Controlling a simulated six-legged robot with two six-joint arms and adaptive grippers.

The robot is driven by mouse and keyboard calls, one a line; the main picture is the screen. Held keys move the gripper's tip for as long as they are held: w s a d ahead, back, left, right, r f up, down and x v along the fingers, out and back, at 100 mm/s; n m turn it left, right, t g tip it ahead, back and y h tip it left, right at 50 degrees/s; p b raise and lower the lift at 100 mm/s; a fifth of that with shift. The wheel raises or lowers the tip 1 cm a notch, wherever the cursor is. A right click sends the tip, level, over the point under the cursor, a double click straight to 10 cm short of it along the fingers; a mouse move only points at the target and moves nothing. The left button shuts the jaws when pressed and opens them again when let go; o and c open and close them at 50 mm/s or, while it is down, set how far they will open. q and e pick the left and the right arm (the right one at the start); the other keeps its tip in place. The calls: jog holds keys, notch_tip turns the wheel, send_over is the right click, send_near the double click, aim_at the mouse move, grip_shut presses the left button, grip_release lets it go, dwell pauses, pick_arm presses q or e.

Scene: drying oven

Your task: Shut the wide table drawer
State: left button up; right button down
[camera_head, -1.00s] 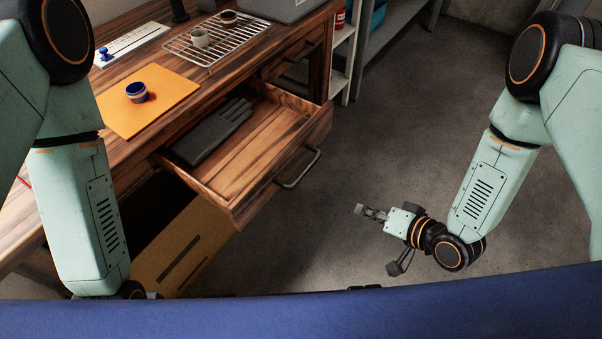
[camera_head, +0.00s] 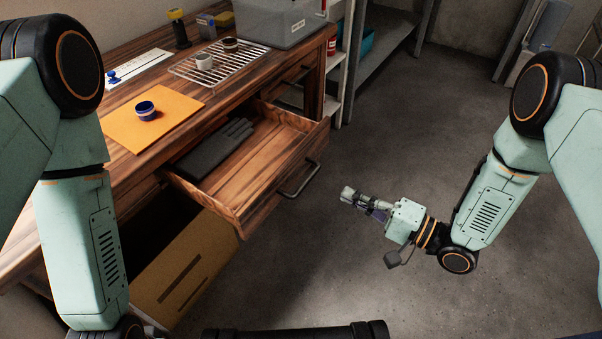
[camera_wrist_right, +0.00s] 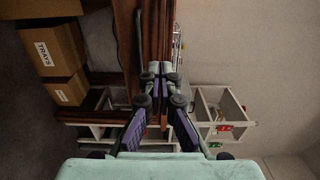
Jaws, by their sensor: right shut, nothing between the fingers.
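The wide table drawer (camera_head: 230,193) stands pulled out from the wooden table (camera_head: 130,160), with a dark grey glove (camera_head: 218,148) lying inside. Its front carries a metal bar handle (camera_head: 301,181). My right gripper (camera_head: 348,193) is shut and empty, over the floor to the right of the handle, and looks apart from it. In the right wrist view, the shut fingertips (camera_wrist_right: 160,70) point towards brown wood (camera_wrist_right: 158,28); contact cannot be told. My left arm comes down at the left, and its gripper is out of the picture.
A cardboard box (camera_head: 185,268) stands below the drawer. The floor at the right is open.

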aim_at(288, 167)
jog(key=b+x, duration=0.3)
jog(key=x, duration=0.9)
jog(key=shift+a, duration=0.4)
jog(key=shift+w+a, duration=0.2)
jog(key=shift+w, duration=0.05)
